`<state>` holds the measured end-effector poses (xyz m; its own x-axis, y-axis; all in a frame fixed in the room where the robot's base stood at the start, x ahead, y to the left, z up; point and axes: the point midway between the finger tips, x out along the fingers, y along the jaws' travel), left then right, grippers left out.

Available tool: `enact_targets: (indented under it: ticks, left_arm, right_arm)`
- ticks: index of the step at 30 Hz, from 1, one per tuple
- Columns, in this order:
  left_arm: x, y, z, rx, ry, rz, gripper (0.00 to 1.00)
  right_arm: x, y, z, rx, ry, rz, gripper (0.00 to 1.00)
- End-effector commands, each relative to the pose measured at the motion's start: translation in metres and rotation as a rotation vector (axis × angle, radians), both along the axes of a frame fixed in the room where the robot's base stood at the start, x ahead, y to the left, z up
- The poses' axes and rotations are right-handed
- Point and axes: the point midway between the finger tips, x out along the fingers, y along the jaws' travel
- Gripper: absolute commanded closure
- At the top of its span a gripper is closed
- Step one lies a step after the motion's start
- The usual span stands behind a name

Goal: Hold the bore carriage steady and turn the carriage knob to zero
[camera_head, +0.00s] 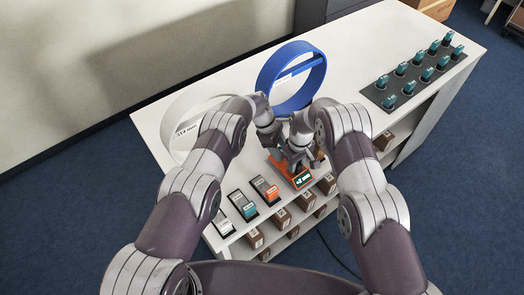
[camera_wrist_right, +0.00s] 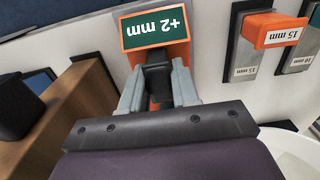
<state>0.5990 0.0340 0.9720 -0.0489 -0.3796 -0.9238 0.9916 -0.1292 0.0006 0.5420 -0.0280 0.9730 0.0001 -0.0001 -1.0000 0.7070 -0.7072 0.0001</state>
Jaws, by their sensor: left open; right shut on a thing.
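The orange bore carriage (camera_head: 302,180) sits near the front edge of the white table. Its display reads +2 mm and also shows, upside down, in the right wrist view (camera_wrist_right: 155,27). My right gripper (camera_wrist_right: 158,92) is shut on a black upright part of the carriage (camera_wrist_right: 158,72), just beside the display. I cannot tell if this black part is the knob. In the head view my right gripper (camera_head: 298,158) is over the carriage. My left gripper (camera_head: 276,148) is open, close to the left of it and behind the carriage. Its fingertips are partly hidden.
A blue ring (camera_head: 263,85) and a white ring (camera_head: 168,128) stand behind. Several labelled gauge blocks in dark holders (camera_head: 243,205) lie left of the carriage. A black tray (camera_head: 373,95) of teal-topped pieces is at right.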

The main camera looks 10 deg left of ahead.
Motion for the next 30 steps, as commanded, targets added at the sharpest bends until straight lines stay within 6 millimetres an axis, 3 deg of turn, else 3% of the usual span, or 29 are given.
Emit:
enact_targets:
  ticks: [6,19,21,25,30]
  left_arm:
    - [0.0,0.002,0.005,0.001,-0.001,0.136,0.42]
    - [0.0,0.047,0.112,0.001,-0.003,0.132,0.42]
    - [0.003,0.05,0.108,0.016,-0.084,-0.016,0.42]
    - [-0.023,0.063,0.084,0.071,-0.115,-0.23,0.42]
    - [-0.065,0.083,0.089,0.134,-0.16,-0.526,0.42]
  right_arm:
    - [0.0,0.0,0.0,0.001,-0.001,0.0,1.0]
    - [0.0,0.0,0.0,0.0,0.0,0.0,1.0]
    - [0.0,0.0,0.0,0.0,0.0,0.0,1.0]
    - [0.0,0.0,0.0,0.0,0.0,0.0,1.0]
    - [0.0,0.0,0.0,0.0,0.0,0.0,1.0]
